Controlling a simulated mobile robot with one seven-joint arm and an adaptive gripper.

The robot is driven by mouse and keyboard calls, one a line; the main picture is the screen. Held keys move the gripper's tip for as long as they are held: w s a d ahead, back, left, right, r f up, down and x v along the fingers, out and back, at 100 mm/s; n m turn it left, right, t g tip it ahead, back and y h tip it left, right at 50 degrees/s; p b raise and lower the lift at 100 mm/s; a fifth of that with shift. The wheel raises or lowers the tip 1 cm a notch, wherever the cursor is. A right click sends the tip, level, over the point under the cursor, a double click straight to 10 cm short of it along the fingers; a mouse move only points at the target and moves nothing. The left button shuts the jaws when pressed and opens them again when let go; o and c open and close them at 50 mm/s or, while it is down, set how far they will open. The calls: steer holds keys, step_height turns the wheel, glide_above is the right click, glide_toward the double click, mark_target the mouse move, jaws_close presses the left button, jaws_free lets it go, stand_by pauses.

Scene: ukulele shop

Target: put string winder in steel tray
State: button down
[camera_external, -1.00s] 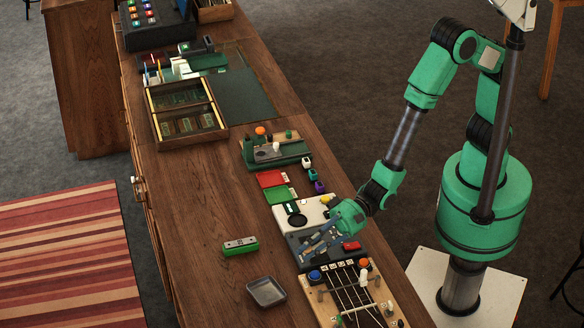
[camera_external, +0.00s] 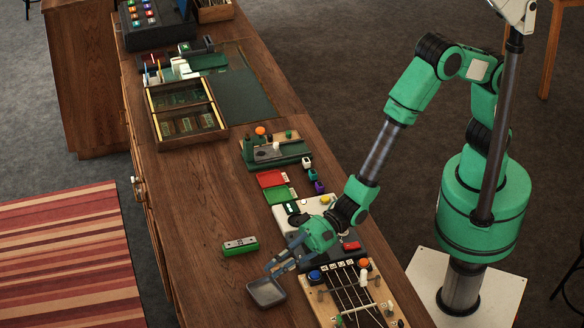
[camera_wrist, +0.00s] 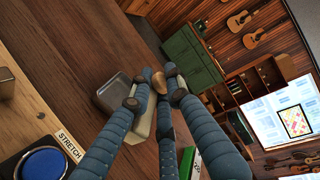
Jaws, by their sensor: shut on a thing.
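The steel tray (camera_external: 253,287) is a small grey square dish on the wooden counter, near the front. In the wrist view its grey side (camera_wrist: 112,88) shows just beyond the fingers. My gripper (camera_external: 272,267) is shut and hangs above the tray's far edge. In the wrist view the fingers (camera_wrist: 155,98) are closed around a pale piece with a brown rounded knob, which seems to be the string winder (camera_wrist: 158,80). The fingers cover much of it. In the external view I cannot make the winder out.
A green block with a silver top (camera_external: 240,246) lies behind and left of the tray. A stringed wooden board (camera_external: 318,300) with a blue button (camera_wrist: 42,165) is to the right. The counter left of the tray is clear.

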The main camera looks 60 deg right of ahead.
steer(key=x, duration=0.5)
steer(key=shift+w+a+r, duration=0.2)
steer(key=shift+w+r, duration=0.05)
steer(key=shift+w, duration=0.1)
steer(key=shift+f+b, duration=0.1)
steer(key=shift+b, duration=0.2)
steer(key=shift+f+b, duration=0.3)
steer(key=shift+f, duration=1.35)
steer(key=shift+f, duration=0.2)
steer(key=c, duration=1.7)
jaws_free()
steer(key=shift+o, duration=0.2)
steer(key=shift+r, duration=0.2)
steer(key=shift+d, duration=0.2)
steer(key=p+v, duration=0.1)
steer(key=v, duration=1)
steer(key=shift+s+d, duration=0.2)
steer(key=shift+d, duration=0.1)
